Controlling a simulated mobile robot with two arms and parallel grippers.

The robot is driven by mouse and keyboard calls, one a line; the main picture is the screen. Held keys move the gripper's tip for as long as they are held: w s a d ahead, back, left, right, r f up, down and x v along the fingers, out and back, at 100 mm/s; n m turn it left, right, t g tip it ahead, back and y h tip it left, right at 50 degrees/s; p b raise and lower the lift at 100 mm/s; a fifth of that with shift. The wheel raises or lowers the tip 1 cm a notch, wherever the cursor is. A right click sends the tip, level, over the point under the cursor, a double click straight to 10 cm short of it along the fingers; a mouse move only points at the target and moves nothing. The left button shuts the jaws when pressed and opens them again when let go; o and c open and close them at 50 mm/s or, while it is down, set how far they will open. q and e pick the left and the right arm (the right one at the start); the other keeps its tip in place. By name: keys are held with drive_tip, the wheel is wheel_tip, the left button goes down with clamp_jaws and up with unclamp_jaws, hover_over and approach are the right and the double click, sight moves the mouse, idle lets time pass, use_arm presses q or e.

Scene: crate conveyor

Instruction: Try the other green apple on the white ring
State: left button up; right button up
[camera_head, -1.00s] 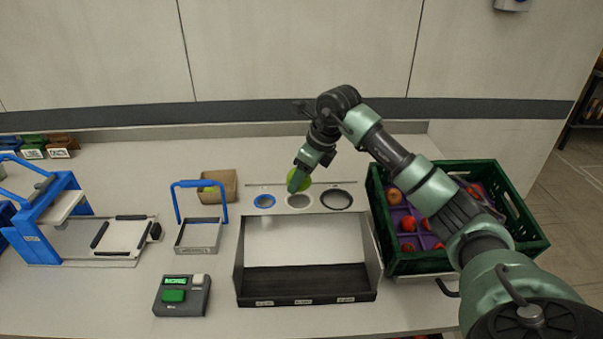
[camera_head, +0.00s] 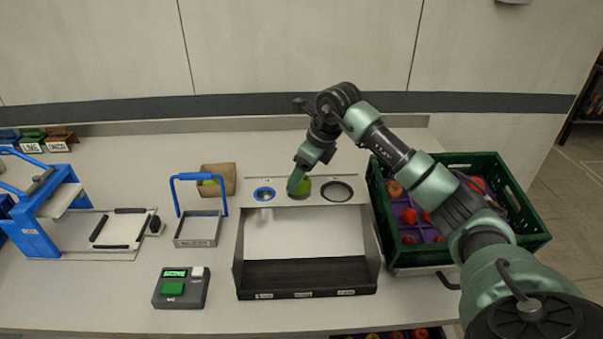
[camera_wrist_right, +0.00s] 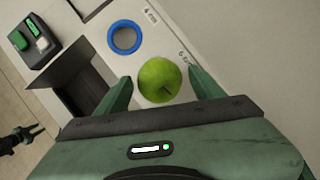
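A green apple (camera_head: 303,187) sits at the middle ring of the ring plate, between the blue ring (camera_head: 264,194) and the black ring (camera_head: 337,191). It covers nearly all of the white ring, so how deep it sits is hard to tell. My right gripper (camera_head: 296,182) is down at the apple. In the right wrist view the apple (camera_wrist_right: 158,80) lies between my two fingers, with a narrow gap on each side. Another green apple (camera_head: 208,182) is partly visible in the brown box (camera_head: 230,180). A dark gripper-like shape at that view's left edge may be my left gripper.
A green crate (camera_head: 400,259) with red apples stands on the right under my right arm. An open chute (camera_head: 307,280) lies before the rings. A blue-handled tray (camera_head: 198,241), a button box (camera_head: 181,301) and a blue-framed device (camera_head: 35,235) stand left.

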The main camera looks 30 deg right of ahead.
drive_tip(key=shift+o, duration=0.4)
drive_tip(key=shift+r, duration=0.1)
drive_tip(key=shift+r+p, duration=3.3)
drive_tip(key=shift+r, duration=1.15)
